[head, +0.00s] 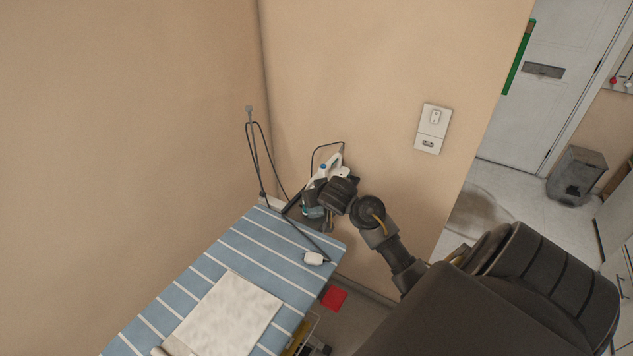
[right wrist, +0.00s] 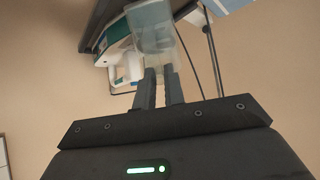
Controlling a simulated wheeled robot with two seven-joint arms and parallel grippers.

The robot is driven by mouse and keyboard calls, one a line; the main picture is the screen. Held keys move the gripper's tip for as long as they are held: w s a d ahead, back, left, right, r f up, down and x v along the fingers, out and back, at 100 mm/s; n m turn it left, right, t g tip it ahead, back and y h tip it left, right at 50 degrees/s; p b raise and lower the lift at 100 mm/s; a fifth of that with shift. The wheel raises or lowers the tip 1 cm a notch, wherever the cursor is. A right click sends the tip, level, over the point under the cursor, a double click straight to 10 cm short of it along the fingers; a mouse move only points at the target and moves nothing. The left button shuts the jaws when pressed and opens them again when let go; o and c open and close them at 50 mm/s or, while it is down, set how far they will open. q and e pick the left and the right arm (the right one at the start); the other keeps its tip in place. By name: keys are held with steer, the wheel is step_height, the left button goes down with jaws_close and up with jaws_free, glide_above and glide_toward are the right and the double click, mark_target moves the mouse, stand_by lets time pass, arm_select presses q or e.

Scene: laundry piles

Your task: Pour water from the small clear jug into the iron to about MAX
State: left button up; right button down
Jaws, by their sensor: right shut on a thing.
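The small clear jug (right wrist: 152,35) is between the two fingers of my right gripper (right wrist: 160,80), which is shut on it. In the head view a pale bluish part of the jug (head: 315,212) shows just below my right gripper (head: 317,199). The white and teal iron (right wrist: 112,50) is beside and behind the jug in the right wrist view, partly covered by it. In the head view the iron (head: 336,160) shows behind my gripper, mostly hidden. The MAX mark and any water level are too small to make out. My left gripper is not in view.
A cord hangs from a thin upright pole (head: 250,140).

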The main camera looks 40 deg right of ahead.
steer(key=shift+f+p, duration=0.15)
steer(key=shift+p, duration=0.3)
stand_by(0.7)
steer(key=shift+w+r+g+y+p, duration=0.2)
steer(key=shift+r+g+y+p, duration=0.15)
steer(key=shift+p, duration=1.5)
stand_by(2.2)
steer(key=shift+w+d+r+g+p, duration=0.2)
steer(key=shift+w+r+g+p, duration=0.1)
steer(key=shift+g+p, duration=0.3)
stand_by(2.2)
